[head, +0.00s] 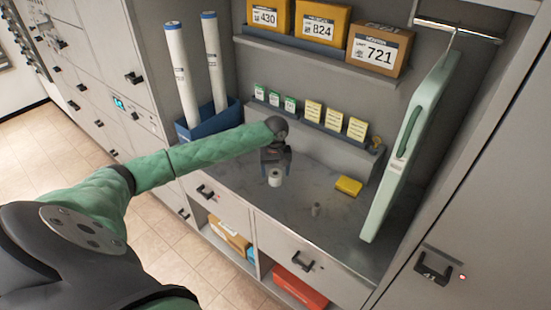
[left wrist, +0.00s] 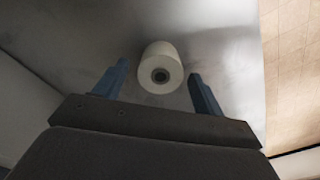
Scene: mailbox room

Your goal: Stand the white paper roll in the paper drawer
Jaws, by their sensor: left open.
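The white paper roll (head: 275,179) is on the grey counter (head: 250,197), just below my left gripper (head: 276,165). It looks upright, with its end hole facing up. In the left wrist view the roll (left wrist: 160,61) shows between the two blue fingertips (left wrist: 158,72), with a gap on each side. My left gripper is open. Two shut drawer fronts show under the counter, a left one (head: 228,209) and a right one (head: 285,250); which one is the paper drawer I cannot tell. My right gripper is not in view.
A green garment bag (head: 412,140) hangs at the right. Two white tubes stand in a blue bin (head: 213,123). Boxes sit on the shelf above. The counter's front middle is mostly clear.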

